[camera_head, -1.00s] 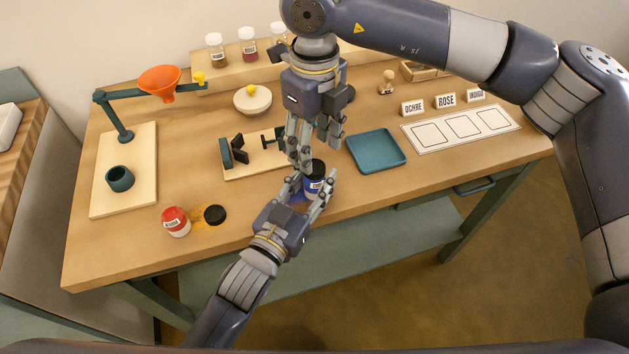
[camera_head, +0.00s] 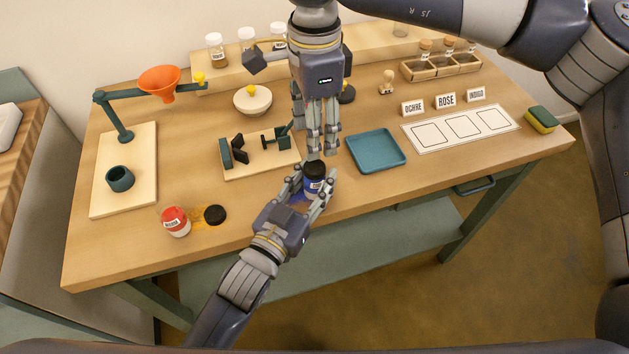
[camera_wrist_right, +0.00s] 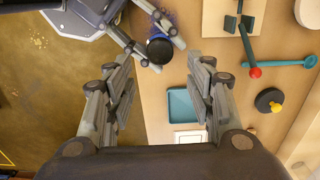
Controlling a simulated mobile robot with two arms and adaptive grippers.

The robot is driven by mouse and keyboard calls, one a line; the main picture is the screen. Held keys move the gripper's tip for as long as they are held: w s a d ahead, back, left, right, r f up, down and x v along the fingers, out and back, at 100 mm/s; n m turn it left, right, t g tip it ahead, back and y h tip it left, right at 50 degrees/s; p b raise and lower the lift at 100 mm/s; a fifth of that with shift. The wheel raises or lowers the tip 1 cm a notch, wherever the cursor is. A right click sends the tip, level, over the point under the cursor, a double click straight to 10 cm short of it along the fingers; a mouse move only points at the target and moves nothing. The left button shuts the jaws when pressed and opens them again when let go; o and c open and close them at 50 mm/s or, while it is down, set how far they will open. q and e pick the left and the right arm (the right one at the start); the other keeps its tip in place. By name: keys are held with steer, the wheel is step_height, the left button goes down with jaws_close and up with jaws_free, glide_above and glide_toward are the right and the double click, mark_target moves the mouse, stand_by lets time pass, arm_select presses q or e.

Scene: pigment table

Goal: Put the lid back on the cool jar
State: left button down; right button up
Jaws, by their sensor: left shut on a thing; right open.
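The cool jar (camera_head: 314,185) is blue with a pale label and stands near the table's front edge. A black lid (camera_head: 315,168) sits on its top; whether it is fully seated I cannot tell. The lid also shows in the right wrist view (camera_wrist_right: 159,50). My left gripper (camera_head: 312,190) is shut around the jar's body from the front. My right gripper (camera_head: 322,153) points down just above and behind the lid, open and empty; its spread fingers show in the right wrist view (camera_wrist_right: 162,88).
A red jar (camera_head: 175,221) and a black disc (camera_head: 215,215) on an ochre patch are at front left. A wooden stand (camera_head: 262,158) is left of the jar, a teal tray (camera_head: 375,151) to its right. Bare table lies between the ochre patch and the jar.

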mark_target(314, 166)
stand_by(0.3)
steer(key=shift+f, duration=4)
steer(key=shift+c, duration=0.4)
steer(key=c, duration=1)
steer(key=shift+c, duration=0.2)
steer(key=o, duration=1.2)
steer(key=shift+o, duration=0.2)
